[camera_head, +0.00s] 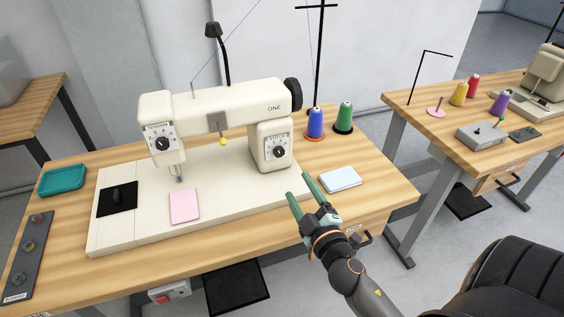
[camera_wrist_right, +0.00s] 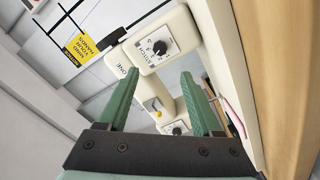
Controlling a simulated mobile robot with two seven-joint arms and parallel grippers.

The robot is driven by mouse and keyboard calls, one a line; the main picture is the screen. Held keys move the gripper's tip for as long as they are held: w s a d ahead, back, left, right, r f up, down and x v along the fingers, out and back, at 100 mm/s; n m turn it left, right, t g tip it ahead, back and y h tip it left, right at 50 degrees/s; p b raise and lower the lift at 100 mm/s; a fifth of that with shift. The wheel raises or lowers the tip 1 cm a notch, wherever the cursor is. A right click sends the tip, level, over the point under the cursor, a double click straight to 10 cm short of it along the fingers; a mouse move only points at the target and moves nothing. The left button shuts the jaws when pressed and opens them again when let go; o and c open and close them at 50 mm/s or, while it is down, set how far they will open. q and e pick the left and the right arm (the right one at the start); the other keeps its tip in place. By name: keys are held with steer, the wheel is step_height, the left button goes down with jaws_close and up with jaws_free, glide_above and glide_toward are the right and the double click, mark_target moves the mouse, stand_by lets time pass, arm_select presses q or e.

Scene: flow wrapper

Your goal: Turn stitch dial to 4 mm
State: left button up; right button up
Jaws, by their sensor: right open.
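The cream sewing machine (camera_head: 215,103) stands on a wooden table. The stitch dial (camera_head: 279,151) is a black knob on a white scale on the machine's right pillar. In the right wrist view the stitch dial (camera_wrist_right: 159,47) shows beyond and above my fingertips, beside the printed word STITCH. Its exact setting is too small to read. A second dial (camera_head: 162,143) sits on the machine's left head. My right gripper (camera_head: 299,187) is open and empty, in front of and below the stitch dial, apart from it. Its green fingers (camera_wrist_right: 160,85) show in the wrist view. My left gripper is not in view.
A light blue pad (camera_head: 340,179) lies right of my gripper. Blue (camera_head: 315,124) and green (camera_head: 344,117) thread spools stand behind it. A pink cloth (camera_head: 184,206) lies on the machine bed, and a teal tray (camera_head: 63,180) sits at the left.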

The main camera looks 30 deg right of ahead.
mark_target(280, 154)
steer(key=p+x, duration=0.2)
steer(key=x, duration=1)
steer(key=shift+w+d, duration=0.1)
steer(key=shift+f, duration=0.1)
jaws_close()
